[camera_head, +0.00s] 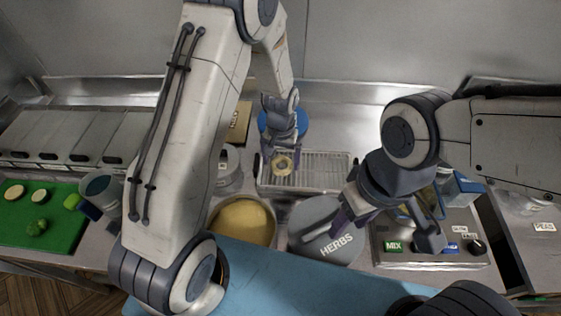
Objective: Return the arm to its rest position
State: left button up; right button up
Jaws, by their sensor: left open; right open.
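My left arm reaches in from the left, over the counter. Its gripper (282,168) is open above the wire rack (325,168) at the back. A pale yellow ring (282,165) shows between its fingers; I cannot tell whether they touch it. My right arm comes in from the right and bends down at the elbow. Its gripper (387,230) is open, with one finger over the edge of the grey round HERBS lid (318,238) and the other in front of the labelled control box (395,258). I see nothing held in it.
A bowl of yellow stuff (242,222) stands left of the HERBS lid. A blue surface (275,285) lies in front. A green board (55,232) with cut vegetables is at the left. A blue round thing (302,122) is partly hidden behind my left gripper. A PEAS container (540,228) is far right.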

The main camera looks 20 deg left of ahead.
pick_arm(q)
notch_tip(320, 180, up, 10)
jog(key=b, duration=0.1)
jog(key=shift+f+b, duration=0.25)
jog(key=shift+b, duration=0.15)
jog(key=s+d+r+m, duration=0.2)
jog(key=s, duration=0.6)
jog(key=s+d+r+m+b, duration=0.1)
jog(key=s+d+r+m, duration=0.1)
jog(key=s, duration=0.6)
jog(key=s+d+r+m+h+b, duration=0.1)
jog(key=s+d+r+m, duration=0.2)
jog(key=s, duration=0.5)
jog(key=shift+s+d, duration=0.15)
jog(key=shift+d, duration=0.6)
